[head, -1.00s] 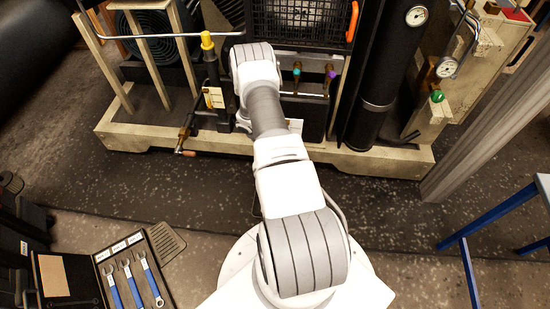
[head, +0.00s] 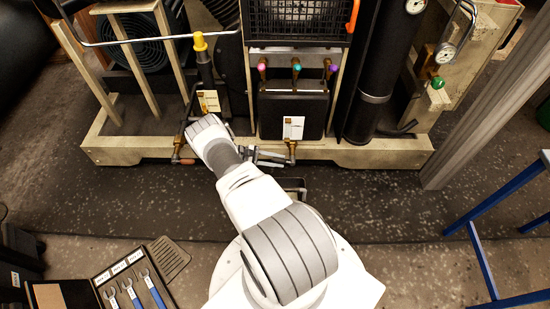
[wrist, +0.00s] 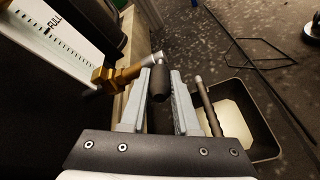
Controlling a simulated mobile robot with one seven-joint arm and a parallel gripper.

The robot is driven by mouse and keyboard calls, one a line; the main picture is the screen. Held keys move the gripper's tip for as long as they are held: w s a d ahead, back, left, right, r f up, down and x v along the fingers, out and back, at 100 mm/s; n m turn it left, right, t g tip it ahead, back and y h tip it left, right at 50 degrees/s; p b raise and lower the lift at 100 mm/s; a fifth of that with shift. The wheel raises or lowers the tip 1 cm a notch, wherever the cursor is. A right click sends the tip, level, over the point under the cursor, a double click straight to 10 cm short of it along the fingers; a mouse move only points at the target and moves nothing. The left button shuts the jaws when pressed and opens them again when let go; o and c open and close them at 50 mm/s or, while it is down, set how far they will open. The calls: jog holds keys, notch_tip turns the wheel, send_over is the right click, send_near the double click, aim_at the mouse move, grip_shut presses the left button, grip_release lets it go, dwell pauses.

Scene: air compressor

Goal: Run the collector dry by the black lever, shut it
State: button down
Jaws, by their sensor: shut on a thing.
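My gripper (wrist: 161,95) is shut on the black lever (wrist: 159,82), whose dark grip sits between the two grey fingers. A silver stem joins this grip to a brass valve (wrist: 103,77). The valve is beside a white scale marked FULL (wrist: 57,38) on a dark body, which I take as the collector. In the head view the black collector (head: 270,112) carries a white label, with the brass valve (head: 292,149) below it. My gripper (head: 272,158) reaches in from the left at the valve's height. Whether liquid is running out cannot be told.
Pink, teal and purple knobs (head: 296,64) stand above the collector. A yellow-topped lever (head: 199,42) is left. Wrenches (head: 132,292) lie front left.

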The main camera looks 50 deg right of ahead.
aim_at(277, 159)
jog(key=shift+f+g, duration=0.3)
jog(key=shift+g, duration=0.1)
jog(key=shift+f+g+h, duration=0.2)
jog(key=shift+g+h, duration=0.2)
jog(key=shift+h, duration=0.2)
jog(key=c, duration=0.7)
grip_release()
jog(key=shift+o, duration=0.2)
jog(key=shift+w+r+p, duration=0.1)
jog(key=shift+r+p, duration=0.3)
jog(key=shift+r, duration=0.1)
jog(key=r+p, duration=0.3)
jog(key=r, duration=0.1)
jog(key=shift+s, duration=0.2)
jog(key=s+d+r+p, duration=0.2)
jog(key=s+r+p, duration=0.4)
jog(key=s, duration=0.5)
jog(key=shift+d+p, duration=0.3)
